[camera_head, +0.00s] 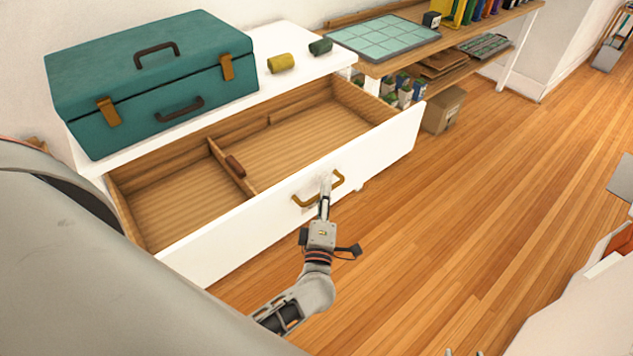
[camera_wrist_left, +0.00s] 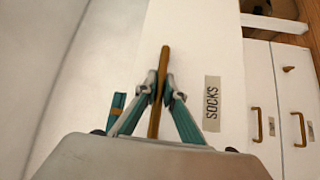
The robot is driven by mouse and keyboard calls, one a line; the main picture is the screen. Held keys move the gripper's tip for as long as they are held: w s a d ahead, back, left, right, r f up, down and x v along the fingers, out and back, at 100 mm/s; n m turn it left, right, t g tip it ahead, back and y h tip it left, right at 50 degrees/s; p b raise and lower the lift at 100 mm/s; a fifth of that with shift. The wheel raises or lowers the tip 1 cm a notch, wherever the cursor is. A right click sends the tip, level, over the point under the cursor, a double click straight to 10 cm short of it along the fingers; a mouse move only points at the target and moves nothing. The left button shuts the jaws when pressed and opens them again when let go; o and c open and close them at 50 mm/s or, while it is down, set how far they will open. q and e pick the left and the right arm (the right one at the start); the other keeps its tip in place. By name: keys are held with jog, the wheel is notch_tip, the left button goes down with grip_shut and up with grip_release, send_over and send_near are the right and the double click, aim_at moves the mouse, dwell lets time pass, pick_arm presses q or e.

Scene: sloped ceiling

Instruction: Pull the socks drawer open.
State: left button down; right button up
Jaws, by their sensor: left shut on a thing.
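The socks drawer (camera_head: 270,218) is a wide white-fronted drawer standing well out from its white cabinet in the head view. Its wooden inside has a low divider, and a small brown item (camera_head: 235,166) lies by the divider. A brass handle (camera_head: 304,201) is on its front. My left gripper (camera_head: 325,188) is shut on this handle, and the wrist view shows both fingers on the brass bar (camera_wrist_left: 164,62). A label reading SOCKS (camera_wrist_left: 212,103) is beside the handle in the wrist view. My right gripper is not in view.
A teal case (camera_head: 150,85) sits on the cabinet top, with a yellow roll (camera_head: 281,63) and a green roll (camera_head: 320,47) to its right. A wooden shelf with a cutting mat (camera_head: 383,37) and a cardboard box (camera_head: 443,110) stand beyond.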

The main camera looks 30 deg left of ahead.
pick_arm(q)
jog(key=shift+s+d, duration=0.4)
jog(key=shift+d, duration=0.5)
jog(key=shift+s+d, duration=0.35)
jog(key=shift+d, duration=0.5)
jog(key=c, duration=2.1)
grip_release()
jog(key=shift+c, duration=0.2)
jog(key=shift+s, duration=0.1)
